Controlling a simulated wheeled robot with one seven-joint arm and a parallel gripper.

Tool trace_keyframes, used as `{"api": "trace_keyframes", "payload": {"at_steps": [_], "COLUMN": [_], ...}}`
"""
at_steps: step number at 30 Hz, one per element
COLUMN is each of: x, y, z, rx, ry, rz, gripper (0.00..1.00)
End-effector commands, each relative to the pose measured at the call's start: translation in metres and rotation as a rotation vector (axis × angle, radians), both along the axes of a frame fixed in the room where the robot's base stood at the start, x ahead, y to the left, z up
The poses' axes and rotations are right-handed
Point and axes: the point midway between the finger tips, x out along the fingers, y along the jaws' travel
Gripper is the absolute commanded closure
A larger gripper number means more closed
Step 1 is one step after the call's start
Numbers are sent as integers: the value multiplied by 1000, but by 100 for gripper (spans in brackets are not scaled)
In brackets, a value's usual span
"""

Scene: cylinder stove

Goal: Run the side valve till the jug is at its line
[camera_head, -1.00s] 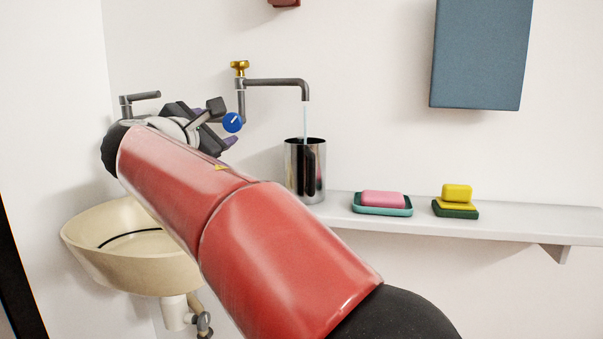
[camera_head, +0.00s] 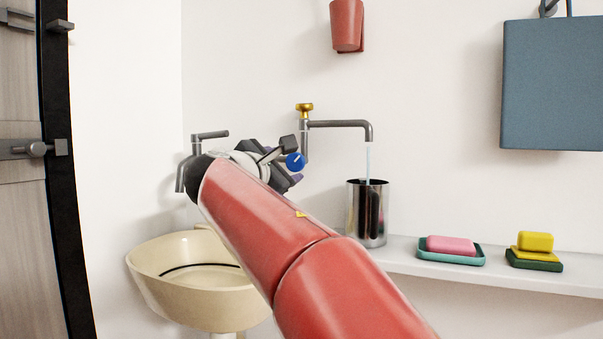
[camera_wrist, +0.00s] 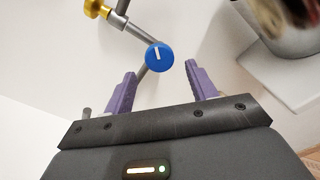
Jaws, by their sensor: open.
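The side valve is a blue round knob (camera_head: 295,161) with a white mark, on the pipe below a brass knob (camera_head: 304,109). In the wrist view the blue knob (camera_wrist: 160,57) is just beyond and between my fingertips. My gripper (camera_wrist: 158,72) is open, with purple fingers and nothing between them; the arm partly hides it in the head view. Water runs from the grey spout (camera_head: 345,124) in a thin stream (camera_head: 368,163) into the shiny metal jug (camera_head: 366,214) on the shelf. The jug's line and its water level are not visible.
A beige basin (camera_head: 165,285) with its own tap (camera_head: 194,165) stands at left. The shelf (camera_head: 410,264) also carries a pink soap on a teal dish (camera_head: 450,256) and a yellow sponge stack (camera_head: 534,246). A blue box (camera_head: 553,84) and a red cup (camera_head: 346,25) hang on the wall.

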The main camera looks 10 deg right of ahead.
Motion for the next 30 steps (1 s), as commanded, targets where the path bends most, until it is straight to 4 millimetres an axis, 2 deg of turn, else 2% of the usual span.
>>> {"api": "trace_keyframes", "payload": {"at_steps": [6,10,22,30], "x": [30,43,50,49], "y": [-22,-31,-36,-36], "z": [1,2,0,0], "rx": [-2,-2,-1,-1], "ry": [1,2,0,1], "rz": [-3,-1,1,0], "gripper": [43,43,43,79]}}
